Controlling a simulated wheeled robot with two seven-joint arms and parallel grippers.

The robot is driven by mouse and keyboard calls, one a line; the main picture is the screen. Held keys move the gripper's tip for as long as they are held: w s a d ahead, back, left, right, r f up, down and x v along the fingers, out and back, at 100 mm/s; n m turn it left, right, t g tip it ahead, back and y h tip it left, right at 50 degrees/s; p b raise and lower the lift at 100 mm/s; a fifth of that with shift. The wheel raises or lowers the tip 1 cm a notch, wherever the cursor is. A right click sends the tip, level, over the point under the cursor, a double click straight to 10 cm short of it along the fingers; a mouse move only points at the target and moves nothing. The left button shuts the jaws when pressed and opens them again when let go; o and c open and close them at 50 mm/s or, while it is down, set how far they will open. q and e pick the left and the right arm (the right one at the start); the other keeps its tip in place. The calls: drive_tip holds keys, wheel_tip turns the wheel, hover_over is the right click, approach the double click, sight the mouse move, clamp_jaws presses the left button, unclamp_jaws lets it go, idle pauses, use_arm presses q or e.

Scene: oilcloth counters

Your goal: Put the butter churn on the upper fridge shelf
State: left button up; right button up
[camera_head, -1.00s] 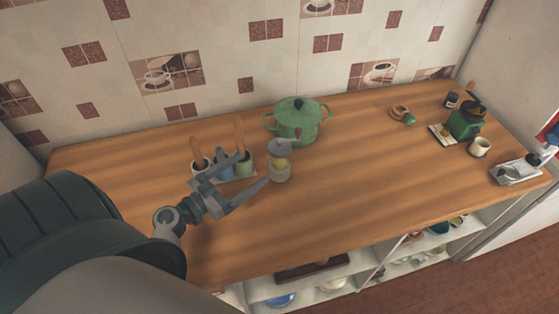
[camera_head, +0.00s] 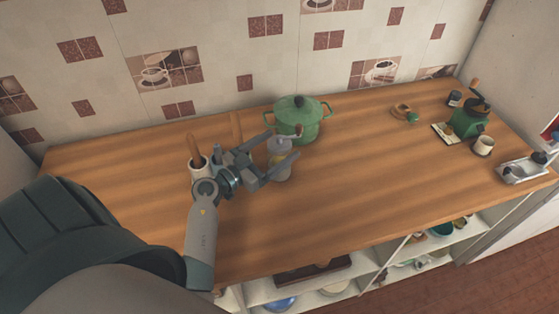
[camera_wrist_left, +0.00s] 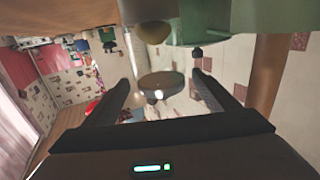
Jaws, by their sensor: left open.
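The butter churn (camera_head: 281,173), a small glass jar with a grey lid and something yellow inside, stands upright on the wooden counter in front of a green pot. My left gripper (camera_head: 282,147) is open, with one finger to each side of the churn's upper part in the head view. In the left wrist view the churn's round lid (camera_wrist_left: 161,84) shows upside down between the two spread fingers (camera_wrist_left: 165,88). I cannot tell whether a finger touches it. My right gripper is not in view. No fridge shelf can be made out.
The lidded green pot (camera_head: 298,121) stands close behind the churn. A holder with wooden-handled utensils (camera_head: 197,163) is partly hidden behind my gripper. A green coffee grinder (camera_head: 468,124), a cup (camera_head: 484,145) and a metal tray (camera_head: 522,170) stand at the right.

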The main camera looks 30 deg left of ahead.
sight(289, 140)
use_arm(q)
drive_tip(key=shift+w+d+f+b, duration=0.1)
drive_tip(key=shift+w+f+b, duration=0.2)
drive_tip(key=shift+b, duration=0.3)
drive_tip(key=shift+b+x, duration=1.1)
drive_tip(key=shift+b, duration=0.15)
drive_tip(key=shift+b+x, duration=0.55)
drive_tip(key=shift+x, duration=0.3)
drive_tip(key=shift+w, duration=0.35)
drive_tip(key=shift+r, duration=0.1)
clamp_jaws()
drive_tip(key=shift+r, duration=0.1)
